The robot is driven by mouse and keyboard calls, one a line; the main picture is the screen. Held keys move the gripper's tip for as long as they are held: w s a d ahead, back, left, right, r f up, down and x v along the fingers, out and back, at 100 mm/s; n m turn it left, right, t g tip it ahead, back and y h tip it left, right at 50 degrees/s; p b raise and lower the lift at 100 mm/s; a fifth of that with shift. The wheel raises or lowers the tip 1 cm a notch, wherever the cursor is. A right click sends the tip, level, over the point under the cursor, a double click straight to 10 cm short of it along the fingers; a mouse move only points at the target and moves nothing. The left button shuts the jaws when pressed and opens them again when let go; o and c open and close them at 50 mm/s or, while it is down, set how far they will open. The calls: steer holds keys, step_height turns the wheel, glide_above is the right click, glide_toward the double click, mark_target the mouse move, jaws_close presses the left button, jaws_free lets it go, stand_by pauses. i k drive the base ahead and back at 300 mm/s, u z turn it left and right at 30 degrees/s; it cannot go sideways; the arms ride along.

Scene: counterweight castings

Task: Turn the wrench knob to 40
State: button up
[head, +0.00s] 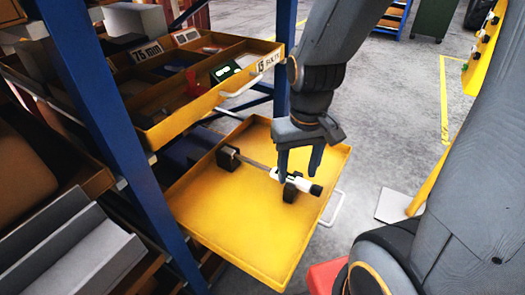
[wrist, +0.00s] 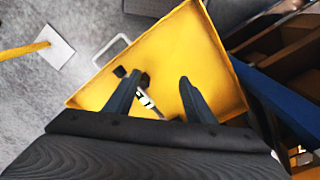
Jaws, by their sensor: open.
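The torque wrench (head: 285,178) lies across the yellow drawer tray (head: 215,222), resting on two dark supports. Its white handle section and black knob end (head: 315,190) point toward the drawer's front handle. In the wrist view the wrench (wrist: 146,100) shows partly between my fingers, its knob end (wrist: 134,76) near the left finger. My gripper (head: 298,178) is above the wrench's white section with its fingers pointing down and spread apart. I cannot tell whether a finger touches the wrench. The scale marks are too small to read.
A blue rack post (head: 285,50) stands close behind my gripper. A red object (head: 326,277) is at the bottom.

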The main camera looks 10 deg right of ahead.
mark_target(316, 190)
steer(key=k, duration=0.5)
steer(key=z, duration=1.15)
steer(key=i, duration=0.8)
steer(key=u, duration=1.8)
steer(key=k, duration=1.15)
steer(key=z, duration=0.35)
